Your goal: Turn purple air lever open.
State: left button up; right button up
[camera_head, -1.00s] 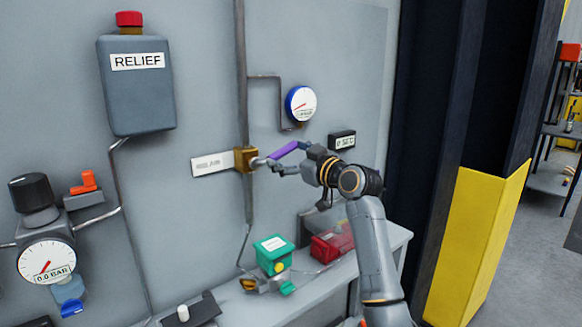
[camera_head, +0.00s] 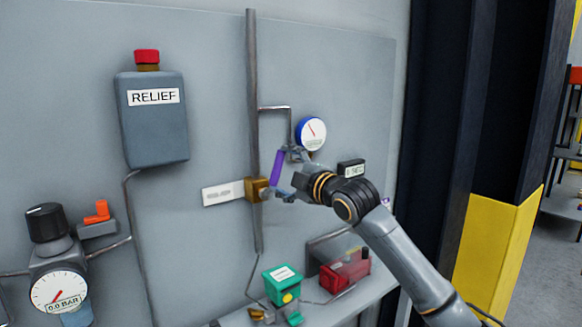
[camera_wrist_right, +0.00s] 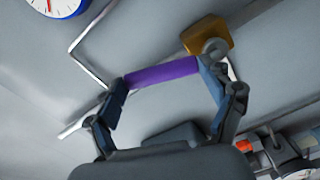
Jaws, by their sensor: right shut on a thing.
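The purple lever (camera_head: 277,168) sits on the brass valve (camera_head: 257,190) on the grey wall panel and stands nearly upright, leaning slightly right. My right gripper (camera_head: 281,173) is shut on the lever, with one finger near its upper end and the other near the valve. In the right wrist view the purple lever (camera_wrist_right: 162,72) spans between the two fingers (camera_wrist_right: 165,84), and the brass valve (camera_wrist_right: 203,38) is behind its right end. My left gripper is in neither view.
A blue-rimmed gauge (camera_head: 311,133) is just above right of the gripper. A small display (camera_head: 351,169) is partly behind my right arm. A RELIEF box (camera_head: 153,120) hangs left. Green (camera_head: 282,286) and red (camera_head: 345,270) boxes stand on the shelf below.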

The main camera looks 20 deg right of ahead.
jog(key=shift+s+a+r+n+p, duration=0.2)
jog(key=shift+a+r+n+p, duration=0.25)
jog(key=shift+n, duration=0.45)
jog(key=shift+s+a+r+n+p, duration=0.25)
jog(key=shift+a+n+p, duration=0.3)
jog(key=shift+n+p, duration=0.3)
jog(key=o, duration=1.4)
jog(key=shift+w, duration=0.1)
jog(key=shift+o, duration=1)
jog(key=shift+w+a+f, duration=0.15)
jog(key=shift+w, duration=0.05)
jog(key=v, duration=1.2)
jog(key=shift+f, duration=0.2)
